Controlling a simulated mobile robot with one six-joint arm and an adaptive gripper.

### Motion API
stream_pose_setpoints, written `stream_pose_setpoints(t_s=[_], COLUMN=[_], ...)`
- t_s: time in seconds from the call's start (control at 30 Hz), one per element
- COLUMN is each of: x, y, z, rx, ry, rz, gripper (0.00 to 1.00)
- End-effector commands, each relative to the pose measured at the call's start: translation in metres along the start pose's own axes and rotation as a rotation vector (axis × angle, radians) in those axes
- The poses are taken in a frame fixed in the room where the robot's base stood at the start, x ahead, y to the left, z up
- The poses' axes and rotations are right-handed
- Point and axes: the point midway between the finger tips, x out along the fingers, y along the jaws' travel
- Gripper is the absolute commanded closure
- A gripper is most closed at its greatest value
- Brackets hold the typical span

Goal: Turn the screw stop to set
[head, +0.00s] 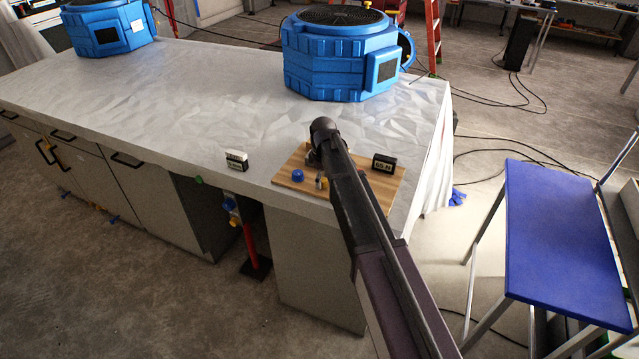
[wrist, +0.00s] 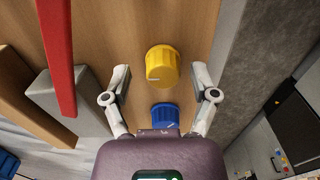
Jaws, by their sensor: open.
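A wooden board (head: 390,190) lies on the near right corner of the worktop. It carries a yellow knob (head: 322,183) and a blue knob (head: 297,175). In the wrist view the yellow knob (wrist: 162,66) shows a pale mark low on its left side, and the blue knob (wrist: 165,116) is partly hidden by my wrist. My gripper (wrist: 161,72) is open, with one finger on each side of the yellow knob and a visible gap to both. No label names the screw stop, so I cannot tell which part it is. My arm hides part of the board in the head view.
In the wrist view, a red bar (wrist: 58,50) and a grey block (wrist: 70,100) are left of my gripper. A small black display (head: 384,163) stands on the board. A white-topped block (head: 237,161) and a large blue machine (head: 340,55) stand on the worktop.

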Motion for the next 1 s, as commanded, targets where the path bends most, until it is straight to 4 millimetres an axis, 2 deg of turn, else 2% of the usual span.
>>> stream_pose_setpoints(t_s=[0.4,0.47,0.67,0.77,0.8,1.0], x=[0.002,0.002,0.002,0.002,0.002,0.002], y=[0.000,0.000,0.001,0.001,-0.003,0.000], z=[0.000,0.000,0.000,0.000,-0.011,-0.004], rx=[0.000,0.001,0.001,0.001,-0.003,0.010], ry=[0.000,0.000,0.000,0.000,0.001,0.002], rz=[0.000,0.000,0.001,0.002,0.002,0.004], gripper=[0.24,0.39,0.98,1.00,1.00,1.00])
